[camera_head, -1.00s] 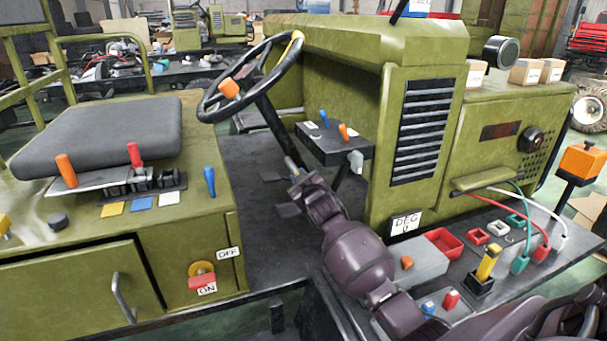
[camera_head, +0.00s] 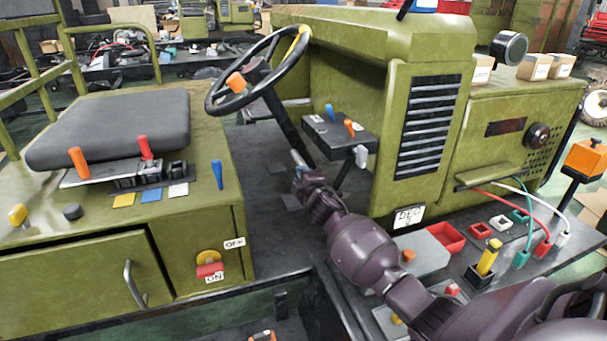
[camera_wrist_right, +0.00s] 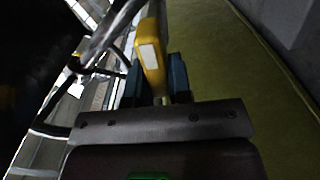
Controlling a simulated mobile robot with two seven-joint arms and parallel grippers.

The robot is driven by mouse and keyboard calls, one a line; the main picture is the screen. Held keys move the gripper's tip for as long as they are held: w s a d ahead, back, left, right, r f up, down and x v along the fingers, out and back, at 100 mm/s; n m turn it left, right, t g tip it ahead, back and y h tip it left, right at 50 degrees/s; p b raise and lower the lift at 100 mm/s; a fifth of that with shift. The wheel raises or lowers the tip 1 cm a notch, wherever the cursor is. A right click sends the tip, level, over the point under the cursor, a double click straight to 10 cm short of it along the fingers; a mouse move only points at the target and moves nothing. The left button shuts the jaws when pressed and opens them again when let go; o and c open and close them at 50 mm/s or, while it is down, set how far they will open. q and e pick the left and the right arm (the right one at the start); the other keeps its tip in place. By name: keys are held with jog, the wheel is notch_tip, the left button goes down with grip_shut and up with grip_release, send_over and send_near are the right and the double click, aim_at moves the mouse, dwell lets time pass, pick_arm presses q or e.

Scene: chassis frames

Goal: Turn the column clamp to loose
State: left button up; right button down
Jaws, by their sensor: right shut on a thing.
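The steering column (camera_head: 281,118) slopes down from the black steering wheel (camera_head: 215,105) in the head view. My right gripper (camera_head: 297,160) is low beside the column, small and partly hidden by its own wrist. In the right wrist view, the blue fingers of my right gripper (camera_wrist_right: 156,78) are shut on a yellow handle with a pale label (camera_wrist_right: 148,48), which I take to be the column clamp. The handle stands up between the fingers. Its pivot and any loose or tight marks cannot be seen. My left gripper is in no view.
A black lever box (camera_head: 340,133) sits just right of my right gripper. The seat (camera_head: 110,130) and its lever console are to the left. My right forearm passes over the front shelf, close to a red tray (camera_head: 446,238) and a yellow lever (camera_head: 489,257).

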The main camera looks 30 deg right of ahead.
jog(key=shift+f+n, duration=0.2)
jog(key=shift+n, duration=0.6)
jog(key=c, duration=1.1)
grip_release()
jog(key=p+v, duration=0.1)
jog(key=v, duration=0.9)
jog(key=shift+s, duration=0.4)
